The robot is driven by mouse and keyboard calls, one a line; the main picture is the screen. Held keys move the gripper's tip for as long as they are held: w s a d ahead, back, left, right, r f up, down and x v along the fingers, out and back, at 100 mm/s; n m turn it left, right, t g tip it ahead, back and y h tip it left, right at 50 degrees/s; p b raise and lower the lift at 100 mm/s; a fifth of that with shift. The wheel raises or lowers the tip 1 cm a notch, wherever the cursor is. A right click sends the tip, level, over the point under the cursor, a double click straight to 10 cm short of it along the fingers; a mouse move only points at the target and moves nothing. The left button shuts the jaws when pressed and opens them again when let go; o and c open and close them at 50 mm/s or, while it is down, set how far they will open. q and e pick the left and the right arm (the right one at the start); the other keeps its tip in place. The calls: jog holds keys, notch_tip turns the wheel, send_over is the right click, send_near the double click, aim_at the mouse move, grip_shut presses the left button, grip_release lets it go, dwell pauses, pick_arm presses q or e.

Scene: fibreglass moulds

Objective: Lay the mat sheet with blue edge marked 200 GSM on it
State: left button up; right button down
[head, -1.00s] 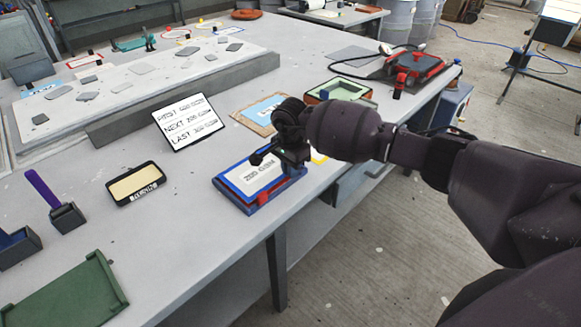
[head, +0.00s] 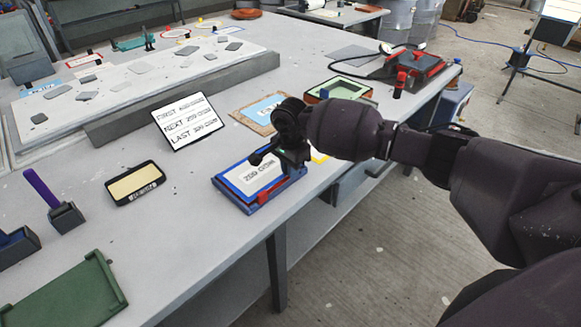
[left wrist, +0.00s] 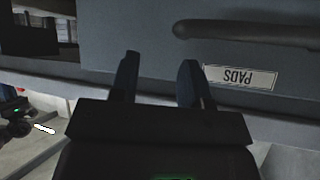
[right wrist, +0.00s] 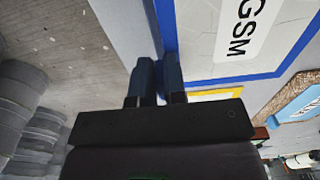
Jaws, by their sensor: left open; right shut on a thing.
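The mat sheet with a blue edge (head: 228,182) has a white label reading GSM; its number is hard to read. It lies at the table's front edge, over a blue-sided base with a red part (head: 269,197) at its near side. My right gripper (head: 290,172) is at the sheet's right side, its fingers close together and shut on its edge; the exact grip is partly hidden. The sheet's blue border (right wrist: 235,78) runs beside the fingers (right wrist: 157,75) in the right wrist view.
An order card (head: 187,122) stands behind the sheet, listing FIRST, NEXT and LAST. A black-rimmed cream tray (head: 135,183) lies left of it. A cork-edged blue sheet (head: 262,112) and a green-framed tray (head: 340,88) lie beyond. A green tray (head: 65,298) is at front left.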

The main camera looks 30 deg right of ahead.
jog(key=shift+f, duration=0.4)
jog(key=shift+f+b, duration=0.2)
jog(key=shift+b, duration=0.1)
dwell(0.5)
jog(key=c, duration=1.1)
grip_release()
